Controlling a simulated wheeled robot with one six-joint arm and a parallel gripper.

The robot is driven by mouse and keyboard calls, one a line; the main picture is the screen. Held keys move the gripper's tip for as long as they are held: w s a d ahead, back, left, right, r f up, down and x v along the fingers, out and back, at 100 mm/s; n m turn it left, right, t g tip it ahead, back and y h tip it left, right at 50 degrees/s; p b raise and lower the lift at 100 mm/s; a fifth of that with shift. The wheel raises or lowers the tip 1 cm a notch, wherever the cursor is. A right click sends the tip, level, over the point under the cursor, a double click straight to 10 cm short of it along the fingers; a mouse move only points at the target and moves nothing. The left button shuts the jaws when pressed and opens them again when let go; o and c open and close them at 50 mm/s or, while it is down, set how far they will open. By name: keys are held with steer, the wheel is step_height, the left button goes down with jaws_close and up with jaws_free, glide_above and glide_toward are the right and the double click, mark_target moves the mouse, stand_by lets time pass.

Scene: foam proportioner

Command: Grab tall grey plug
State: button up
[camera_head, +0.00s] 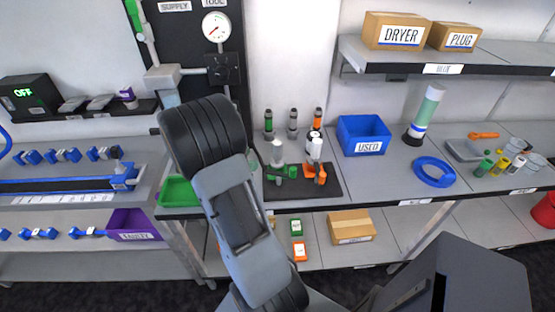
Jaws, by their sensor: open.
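A tall grey plug-like piece (292,122) stands upright at the back of the middle bench, close to the wall. It is between a similar green-and-dark piece (268,123) on its left and an orange-and-dark one (318,117) on its right. A black mat (330,190) lies in front of them. My arm stands at the left of this group, its large dark joint over the bench's left end. My gripper is not visible, and nothing is seen touching the grey piece.
On the mat are a green fixture (284,172), an orange fixture (318,174) and a white cylinder (314,147). A blue USED bin (363,135) is to the right. A shelf (440,66) with boxes overhangs the bench's right part. A green tray (178,192) lies left.

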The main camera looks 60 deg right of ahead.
mark_target(277, 150)
steer(key=s+d, duration=0.1)
steer(key=d, duration=0.1)
steer(key=s+d, duration=0.2)
steer(key=d, duration=0.1)
steer(key=s+d+p, duration=0.1)
steer(key=s+d, duration=0.1)
steer(key=d, duration=0.1)
steer(key=shift+s+d+f, duration=0.2)
steer(key=shift+s+d, duration=0.15)
steer(key=shift+d, duration=0.15)
steer(key=c, duration=1)
steer(key=shift+c, duration=0.2)
